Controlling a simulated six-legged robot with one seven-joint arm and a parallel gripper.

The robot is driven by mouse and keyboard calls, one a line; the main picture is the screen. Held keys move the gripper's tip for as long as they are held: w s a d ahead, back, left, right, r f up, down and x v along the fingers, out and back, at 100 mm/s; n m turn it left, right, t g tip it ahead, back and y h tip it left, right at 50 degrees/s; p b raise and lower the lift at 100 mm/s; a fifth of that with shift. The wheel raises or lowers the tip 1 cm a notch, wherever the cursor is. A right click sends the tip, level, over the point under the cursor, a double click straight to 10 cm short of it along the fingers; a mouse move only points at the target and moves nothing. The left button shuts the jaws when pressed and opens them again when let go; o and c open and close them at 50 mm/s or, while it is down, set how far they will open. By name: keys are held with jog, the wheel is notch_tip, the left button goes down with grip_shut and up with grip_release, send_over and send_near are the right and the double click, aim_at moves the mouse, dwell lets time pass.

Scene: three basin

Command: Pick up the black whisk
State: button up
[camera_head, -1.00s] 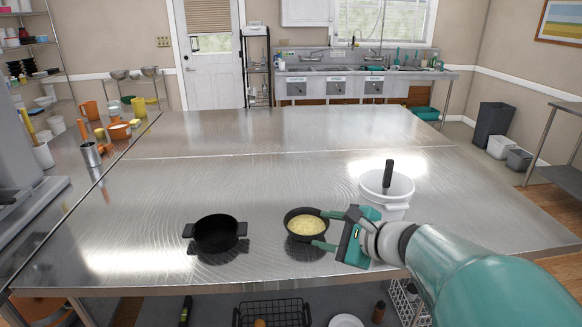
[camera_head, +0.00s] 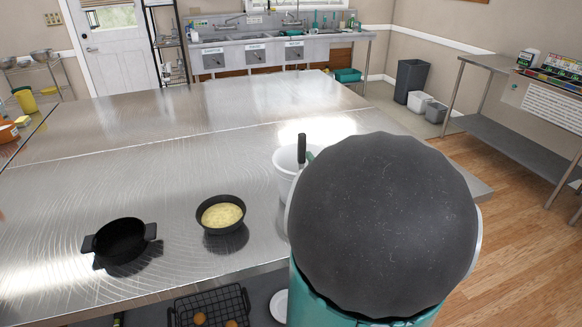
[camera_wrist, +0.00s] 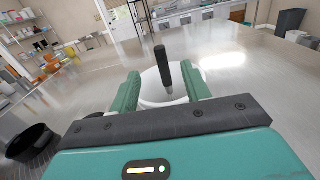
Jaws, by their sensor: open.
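The black whisk's handle (camera_head: 301,150) stands up out of a white bucket (camera_head: 284,172) on the steel table. In the wrist view the black handle (camera_wrist: 161,62) rises from the white bucket (camera_wrist: 152,88), and its lower part is hidden inside. My gripper (camera_wrist: 160,88) is open, with one green finger on each side of the handle in the wrist view. I cannot tell whether it touches the handle. In the head view my arm hides most of the gripper and the right side of the bucket; a green fingertip shows just right of the handle.
A black bowl of yellow food (camera_head: 220,213) and an empty black pot (camera_head: 122,240) stand on the steel table (camera_head: 150,190) left of the bucket. A wire basket (camera_head: 210,306) is below the front edge. The back of the table is clear.

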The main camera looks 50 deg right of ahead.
jog(key=x, duration=1.3)
jog(key=shift+f, duration=0.25)
jog(key=shift+w+f, duration=0.1)
jog(key=shift+w, duration=0.35)
jog(key=shift+s, duration=0.15)
jog(key=c, duration=0.6)
grip_shut()
